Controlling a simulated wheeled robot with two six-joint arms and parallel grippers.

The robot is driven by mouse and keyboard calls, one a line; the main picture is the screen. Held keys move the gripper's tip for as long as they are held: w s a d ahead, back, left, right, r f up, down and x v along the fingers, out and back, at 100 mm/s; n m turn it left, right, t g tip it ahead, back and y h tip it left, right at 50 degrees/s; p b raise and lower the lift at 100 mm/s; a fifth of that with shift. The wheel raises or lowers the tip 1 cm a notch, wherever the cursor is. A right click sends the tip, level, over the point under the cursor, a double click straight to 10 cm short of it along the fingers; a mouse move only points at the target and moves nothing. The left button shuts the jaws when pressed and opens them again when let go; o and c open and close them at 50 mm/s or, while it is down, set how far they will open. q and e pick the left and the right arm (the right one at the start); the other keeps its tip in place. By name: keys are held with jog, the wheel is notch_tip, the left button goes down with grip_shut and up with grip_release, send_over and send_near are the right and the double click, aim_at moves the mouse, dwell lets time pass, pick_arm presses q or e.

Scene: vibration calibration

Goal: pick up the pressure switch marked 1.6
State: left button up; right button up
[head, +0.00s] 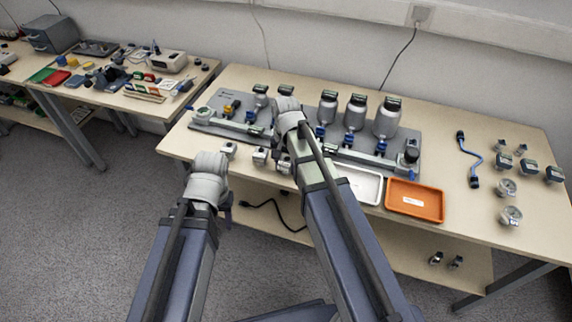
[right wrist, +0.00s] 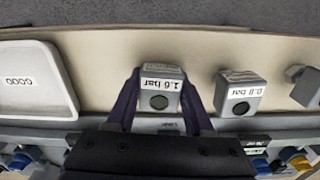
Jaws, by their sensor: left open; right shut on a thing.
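The pressure switch marked 1.6 bar (right wrist: 160,100) is a small grey block with a white label and a dark round port. In the right wrist view it sits between the two purple fingers of my right gripper (right wrist: 160,78), which is shut on it. In the head view this switch (head: 285,166) shows beside my right wrist, partly hidden by the arm. It appears to be at the table's front edge; I cannot tell whether it is lifted. My left gripper (head: 227,207) is open and empty, in front of the table edge, mostly hidden behind its wrist.
A switch that reads 0.8 bar (right wrist: 240,95) stands beside it, with another switch (head: 228,150) further left. The white GOOD tray (head: 374,201) and an orange tray (head: 415,215) lie to the right.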

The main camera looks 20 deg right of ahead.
aim_at(286, 161)
grip_shut()
notch_tip(286, 161, up, 10)
jog(key=p, duration=1)
jog(key=shift+r, duration=0.1)
jog(key=shift+r, duration=0.1)
notch_tip(286, 161, up, 4)
jog(key=p, duration=0.4)
jog(key=shift+f, duration=0.2)
